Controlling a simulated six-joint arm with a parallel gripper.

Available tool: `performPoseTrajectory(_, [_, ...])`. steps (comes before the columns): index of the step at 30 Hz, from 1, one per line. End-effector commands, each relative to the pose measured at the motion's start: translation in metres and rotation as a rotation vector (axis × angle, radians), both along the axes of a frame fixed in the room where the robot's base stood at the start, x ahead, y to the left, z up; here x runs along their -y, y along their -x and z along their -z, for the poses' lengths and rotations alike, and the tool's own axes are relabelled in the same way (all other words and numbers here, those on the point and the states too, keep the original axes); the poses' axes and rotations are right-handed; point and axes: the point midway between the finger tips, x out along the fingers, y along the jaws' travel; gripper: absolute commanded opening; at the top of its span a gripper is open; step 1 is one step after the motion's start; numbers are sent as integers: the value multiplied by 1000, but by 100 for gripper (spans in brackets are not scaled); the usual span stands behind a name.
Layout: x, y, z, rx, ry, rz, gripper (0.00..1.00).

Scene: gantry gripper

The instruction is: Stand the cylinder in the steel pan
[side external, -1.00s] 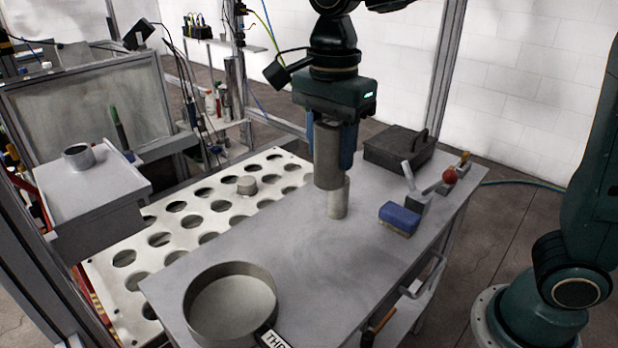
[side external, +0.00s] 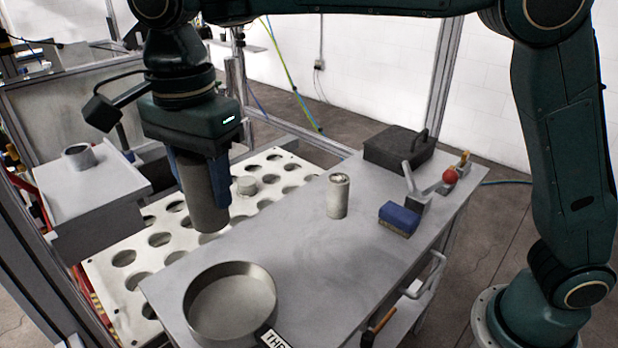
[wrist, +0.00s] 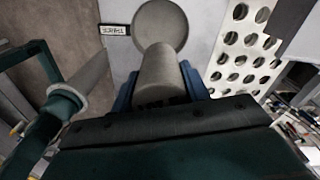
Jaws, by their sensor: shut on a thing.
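The grey cylinder (side external: 205,200) is upright in my gripper (side external: 203,172), which is shut on it between blue fingers. It hangs in the air, up and to the left of the steel pan in the side view. The round, shallow steel pan (side external: 190,312) sits at the near end of the grey table and looks empty. In the wrist view the held cylinder (wrist: 163,72) points away toward the pan (wrist: 160,22) and overlaps its near edge. My gripper's fingers (wrist: 160,90) flank the cylinder.
A lighter, smaller cylinder (side external: 338,196) stands mid-table. A white perforated plate (side external: 159,223) lies left of the table. Table space between pan and small cylinder is clear.

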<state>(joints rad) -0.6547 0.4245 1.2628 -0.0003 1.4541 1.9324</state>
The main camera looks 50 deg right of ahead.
Motion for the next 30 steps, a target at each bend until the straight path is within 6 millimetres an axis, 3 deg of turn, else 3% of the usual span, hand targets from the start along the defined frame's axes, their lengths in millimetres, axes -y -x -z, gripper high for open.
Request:
performPoseTrajectory(5, [-1, 0, 0, 2, -2, -1, 8])
performPoseTrajectory(11, [-1, 0, 14, -1, 0, -1, 8])
performPoseTrajectory(30, [0, 0, 127, -2, 2, -1, 8])
